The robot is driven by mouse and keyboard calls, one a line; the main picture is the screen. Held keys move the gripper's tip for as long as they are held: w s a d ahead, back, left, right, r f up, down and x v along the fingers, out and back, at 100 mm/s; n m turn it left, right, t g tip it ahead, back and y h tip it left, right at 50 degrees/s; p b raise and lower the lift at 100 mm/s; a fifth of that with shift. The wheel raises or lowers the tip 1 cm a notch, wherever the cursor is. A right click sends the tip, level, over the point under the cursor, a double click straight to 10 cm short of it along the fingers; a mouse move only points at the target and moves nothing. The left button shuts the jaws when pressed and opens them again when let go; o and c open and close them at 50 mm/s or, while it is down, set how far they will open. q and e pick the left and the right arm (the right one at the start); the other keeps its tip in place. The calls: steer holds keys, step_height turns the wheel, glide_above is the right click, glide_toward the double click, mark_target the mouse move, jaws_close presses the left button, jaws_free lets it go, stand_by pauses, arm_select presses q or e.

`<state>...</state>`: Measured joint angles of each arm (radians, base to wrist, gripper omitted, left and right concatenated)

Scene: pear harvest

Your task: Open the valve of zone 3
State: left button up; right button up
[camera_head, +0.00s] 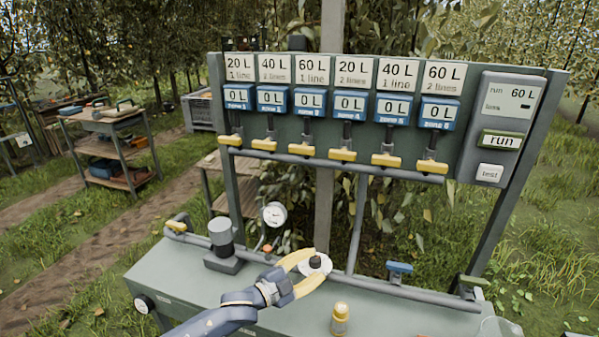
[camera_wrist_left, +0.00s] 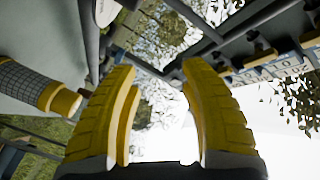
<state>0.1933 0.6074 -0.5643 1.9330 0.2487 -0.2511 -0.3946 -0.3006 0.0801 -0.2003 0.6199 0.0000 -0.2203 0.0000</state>
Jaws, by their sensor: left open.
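The zone 3 valve is third from the left on the board in the head view. Its yellow handle (camera_head: 301,150) lies crosswise below the blue zone 3 counter (camera_head: 310,103), which reads 0 L under a 60 L, 1 line card (camera_head: 312,70). My left gripper (camera_head: 320,262) is open, below and apart from this handle. In the head view its fingers appear on either side of a dark knob on a white disc; I cannot tell whether they touch it. The yellow fingers also show apart in the left wrist view (camera_wrist_left: 160,100), with nothing between them. My right gripper is not in view.
Other yellow valve handles sit close on both sides, such as zone 2 (camera_head: 264,145) and zone 4 (camera_head: 343,155).

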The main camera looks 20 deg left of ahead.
arm_select(q)
steer(key=w+a+r+m+t+y, duration=0.1)
steer(key=w+a+r+y, duration=0.15)
steer(key=r, duration=0.45)
steer(key=w+a+r+t+y, duration=0.1)
steer(key=w+r+t+y, duration=0.15)
steer(key=r, duration=0.55)
steer(key=y, duration=0.5)
glide_toward(300, 151)
steer(key=w, duration=1.1)
steer(key=shift+w+r, duration=0.1)
steer(key=shift+o, duration=0.3)
jaws_close()
